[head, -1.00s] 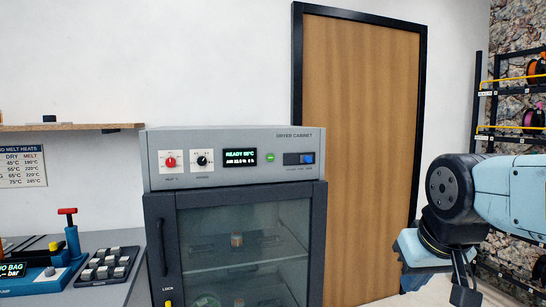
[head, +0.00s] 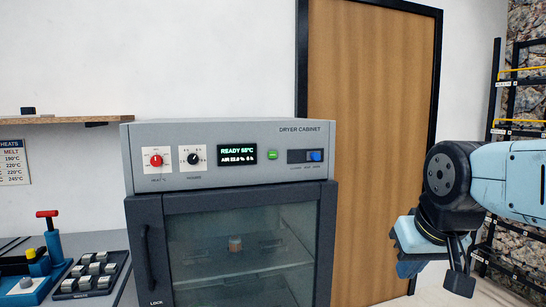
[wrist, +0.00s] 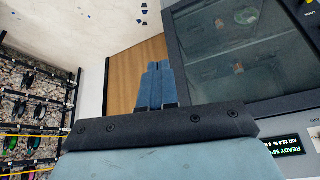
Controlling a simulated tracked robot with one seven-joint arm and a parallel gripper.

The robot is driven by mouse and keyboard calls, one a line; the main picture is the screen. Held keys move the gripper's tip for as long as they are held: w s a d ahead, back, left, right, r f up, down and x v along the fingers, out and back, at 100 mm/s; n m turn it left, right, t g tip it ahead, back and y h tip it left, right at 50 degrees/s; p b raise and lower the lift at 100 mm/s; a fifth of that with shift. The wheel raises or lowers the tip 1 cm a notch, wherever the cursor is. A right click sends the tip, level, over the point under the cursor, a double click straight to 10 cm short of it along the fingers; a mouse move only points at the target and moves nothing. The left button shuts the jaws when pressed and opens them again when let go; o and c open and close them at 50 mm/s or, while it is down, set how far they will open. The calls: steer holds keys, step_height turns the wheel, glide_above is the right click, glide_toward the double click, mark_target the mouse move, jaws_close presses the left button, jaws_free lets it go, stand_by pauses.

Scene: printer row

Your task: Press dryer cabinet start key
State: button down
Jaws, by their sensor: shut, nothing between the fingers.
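The dryer cabinet (head: 228,150) stands in the middle of the head view, with its glass door (head: 240,258) shut. Its panel has a red knob, a black knob, a display (head: 236,155) reading "READY 55°C", a small green key (head: 272,155) and a blue-ended switch (head: 315,156). I cannot read the green key's label. My gripper (head: 458,283) hangs to the right of the cabinet, apart from it and lower than the panel. In the wrist view its fingers (wrist: 155,85) are together and empty. The cabinet shows there at the right, sideways, with its display (wrist: 283,147).
A bench at the left holds a blue pump unit with a red lever (head: 49,228) and a keypad (head: 90,273). A shelf (head: 70,119) is above it. A wooden door (head: 370,120) is behind the cabinet, and a spool rack (head: 515,150) stands at the right.

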steer(key=w+a+r+m+y, duration=0.3)
steer(key=w+a, duration=0.3)
steer(key=w, duration=0.3)
steer(key=w+a+r+m+t+y, duration=0.1)
steer(key=w+a+r+m+y, duration=0.3)
steer(key=w, duration=0.5)
steer(key=w+a+r+m+y, duration=0.3)
steer(key=w+a+r, duration=0.2)
steer(key=w+a, duration=0.3)
steer(key=shift+w+a+r+t+y, duration=0.2)
steer(key=shift+w+t+y, duration=0.1)
steer(key=shift+w, duration=0.8)
steer(key=shift+w, duration=0.15)
steer(key=shift+w+a, duration=0.4)
steer(key=shift+w, duration=0.95)
steer(key=shift+w+a, duration=0.45)
steer(key=shift+w, duration=0.95)
steer(key=shift+w+a, duration=0.4)
steer(key=shift+w, duration=0.95)
steer(key=shift+w+a, duration=0.2)
steer(key=shift+w, duration=0.5)
steer(key=shift+s+r, duration=0.1)
steer(key=shift+s+d, duration=0.25)
steer(key=shift+s, duration=0.45)
steer(key=shift+s+d, duration=0.25)
steer(key=shift+s, duration=0.55)
steer(key=shift+s+d, duration=0.2)
steer(key=shift+s, duration=0.6)
steer(key=shift+s+d, duration=0.25)
steer(key=shift+s, duration=0.55)
